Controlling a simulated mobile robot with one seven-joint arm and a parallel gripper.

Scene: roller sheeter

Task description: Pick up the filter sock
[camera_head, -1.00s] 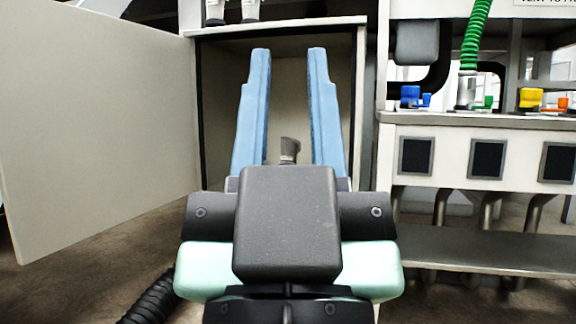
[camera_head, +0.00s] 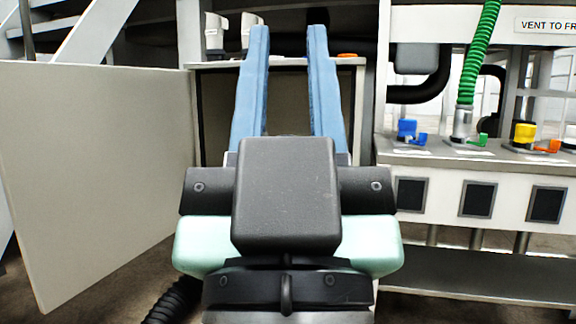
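My gripper (camera_head: 288,34) points away from me, with its two long blue fingers wide apart and nothing visible between them. In the picture its fingertips overlap the top edge of the open cabinet (camera_head: 358,105); how far off they are I cannot tell. I cannot make out a filter sock for certain. Two whitish cup-like items with dark bases, the left one (camera_head: 214,32) and the right one (camera_head: 247,28), stand on the cabinet top, left of the fingers. My wrist hides the lower cabinet interior.
The cabinet door (camera_head: 95,170) stands swung open to the left. At right is a white bench (camera_head: 440,158) with a green hose (camera_head: 479,55), blue valve (camera_head: 407,130) and yellow valve (camera_head: 524,134). A small orange item (camera_head: 347,55) is on the cabinet top.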

